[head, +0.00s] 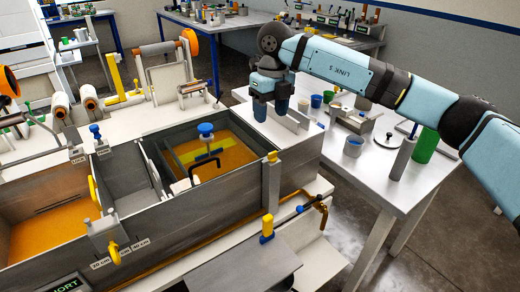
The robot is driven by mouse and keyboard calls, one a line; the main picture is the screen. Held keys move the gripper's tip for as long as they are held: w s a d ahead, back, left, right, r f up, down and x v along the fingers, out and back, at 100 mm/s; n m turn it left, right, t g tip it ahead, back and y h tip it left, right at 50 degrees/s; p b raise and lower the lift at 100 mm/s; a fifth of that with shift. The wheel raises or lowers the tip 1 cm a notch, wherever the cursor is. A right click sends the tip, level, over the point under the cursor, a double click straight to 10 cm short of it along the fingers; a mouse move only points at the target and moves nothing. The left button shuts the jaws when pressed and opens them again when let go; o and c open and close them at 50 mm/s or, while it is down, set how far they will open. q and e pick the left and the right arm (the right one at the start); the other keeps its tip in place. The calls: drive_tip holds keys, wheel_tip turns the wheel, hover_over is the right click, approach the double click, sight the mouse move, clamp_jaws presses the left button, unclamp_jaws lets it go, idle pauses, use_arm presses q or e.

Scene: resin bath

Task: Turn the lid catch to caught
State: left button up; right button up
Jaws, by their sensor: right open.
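The grey metal resin bath (180,235) fills the front left, with orange resin showing in its compartments. Several yellow fittings are on it: a small one on the right corner post (272,158), a hooked one on the front wall (113,252), and a yellow and blue one by the front panel (267,226). I cannot tell which is the lid catch, or how it is turned. My right gripper (271,104) points down with its blue fingers apart and empty, behind the bath's right end, clear of these fittings. My left gripper is out of view.
A white table (390,185) at the right holds cups, a green cylinder (424,145) and a grey cylinder (402,158). A blue knob (206,130) stands over the right compartment. Rollers (62,104) stand behind the bath. Floor is free at the lower right.

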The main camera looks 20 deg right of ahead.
sight(273, 153)
drive_tip(key=shift+h, duration=0.3)
drive_tip(key=f, duration=0.4)
drive_tip(key=f+p, duration=0.1)
drive_tip(key=f, duration=0.3)
drive_tip(key=d+f, duration=0.1)
drive_tip(key=f, duration=0.4)
drive_tip(key=shift+w, duration=0.2)
drive_tip(key=shift+r, duration=0.1)
drive_tip(key=c, duration=0.9)
